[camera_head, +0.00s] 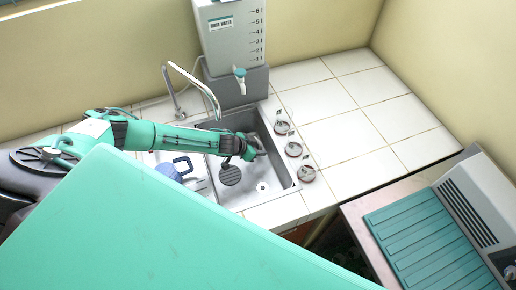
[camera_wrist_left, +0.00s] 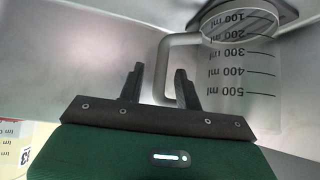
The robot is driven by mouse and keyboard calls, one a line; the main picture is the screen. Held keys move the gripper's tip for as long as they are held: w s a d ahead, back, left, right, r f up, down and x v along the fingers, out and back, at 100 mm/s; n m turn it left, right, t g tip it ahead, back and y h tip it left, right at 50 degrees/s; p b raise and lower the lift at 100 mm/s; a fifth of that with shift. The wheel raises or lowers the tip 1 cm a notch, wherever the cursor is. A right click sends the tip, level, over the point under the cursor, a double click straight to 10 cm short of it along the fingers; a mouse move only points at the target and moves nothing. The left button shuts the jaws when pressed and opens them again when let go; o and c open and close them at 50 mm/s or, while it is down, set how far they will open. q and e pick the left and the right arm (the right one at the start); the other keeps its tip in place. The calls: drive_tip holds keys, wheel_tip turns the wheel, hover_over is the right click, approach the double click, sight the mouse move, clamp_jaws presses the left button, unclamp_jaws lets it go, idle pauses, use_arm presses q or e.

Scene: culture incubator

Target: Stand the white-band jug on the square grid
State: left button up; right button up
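In the left wrist view a clear jug (camera_wrist_left: 240,70) with black millilitre marks and a pale grey handle (camera_wrist_left: 162,72) fills the upper right. A pale band rings its end near the dark plate (camera_wrist_left: 287,14); I cannot tell if they touch. My left gripper (camera_wrist_left: 160,78) is open, one finger on each side of the handle. In the head view my left gripper (camera_head: 246,150) is over the sink, and the jug (camera_head: 259,143) shows only in part beyond it. I cannot identify the square grid surely. My right gripper is not in view.
A blue-handled jug (camera_head: 174,169) stands left of the sink basin (camera_head: 266,186). Several small glass items (camera_head: 293,149) line its right edge. The tap (camera_head: 207,93) and white water tank (camera_head: 233,32) are behind. The tiled counter (camera_head: 360,128) at right is clear.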

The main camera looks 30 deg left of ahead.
use_arm(q)
drive_tip(key=shift+r, duration=0.15)
drive_tip(key=b+v, duration=0.1)
drive_tip(key=v, duration=1.1)
drive_tip(key=shift+b, duration=0.4)
